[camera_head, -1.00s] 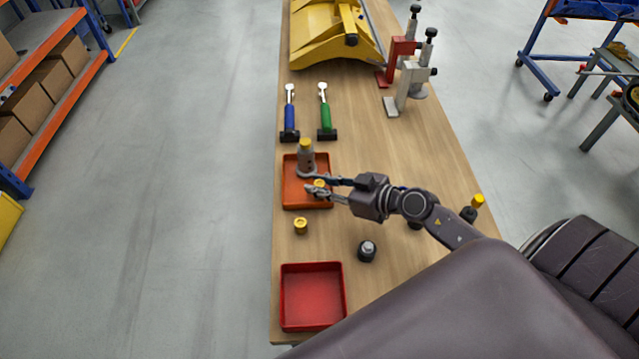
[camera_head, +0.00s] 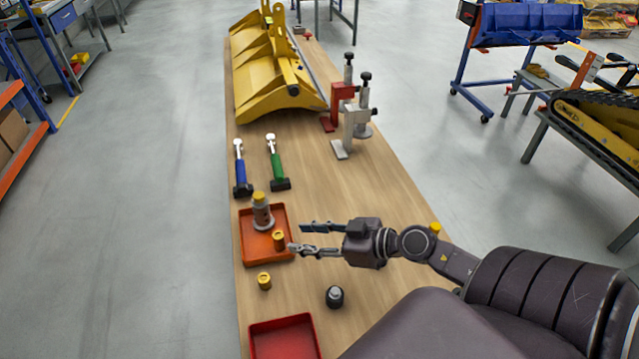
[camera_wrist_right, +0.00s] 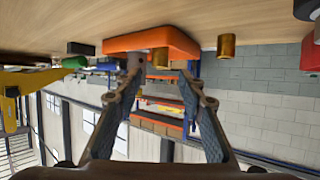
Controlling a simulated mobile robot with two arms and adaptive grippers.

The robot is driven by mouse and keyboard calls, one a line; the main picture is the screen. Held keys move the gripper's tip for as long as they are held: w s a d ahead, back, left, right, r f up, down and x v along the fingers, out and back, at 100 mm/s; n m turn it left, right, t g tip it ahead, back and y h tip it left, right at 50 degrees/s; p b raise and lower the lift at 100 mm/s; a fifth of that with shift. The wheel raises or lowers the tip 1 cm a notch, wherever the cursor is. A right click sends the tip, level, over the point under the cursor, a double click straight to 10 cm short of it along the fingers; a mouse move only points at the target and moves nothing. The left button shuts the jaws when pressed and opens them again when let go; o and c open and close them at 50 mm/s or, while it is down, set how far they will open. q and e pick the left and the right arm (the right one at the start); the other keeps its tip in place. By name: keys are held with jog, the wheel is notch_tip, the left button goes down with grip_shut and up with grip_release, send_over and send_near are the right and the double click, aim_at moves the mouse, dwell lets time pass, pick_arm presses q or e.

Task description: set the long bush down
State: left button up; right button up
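The orange tray (camera_head: 247,250) lies on the bench. A yellow bush (camera_head: 278,240) stands upright in it, near its right side. A grey cylinder with a yellow top (camera_head: 262,213) stands at the back of the tray. My right gripper (camera_head: 299,238) is open and empty, just right of the bush and apart from it. In the upside-down right wrist view, the bush (camera_wrist_right: 160,58) shows between the spread fingertips, against the tray (camera_wrist_right: 150,41). Another yellow bush (camera_head: 264,281) stands on the bench in front of the tray. My left gripper is not in view.
A red tray (camera_head: 284,340) lies at the near end and a dark round part (camera_head: 334,296) stands to its right. A blue-handled hammer (camera_head: 240,170) and a green-handled hammer (camera_head: 276,165) lie behind the orange tray. A yellow bucket (camera_head: 275,85) fills the back.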

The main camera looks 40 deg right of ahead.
jog(key=shift+v, duration=1.95)
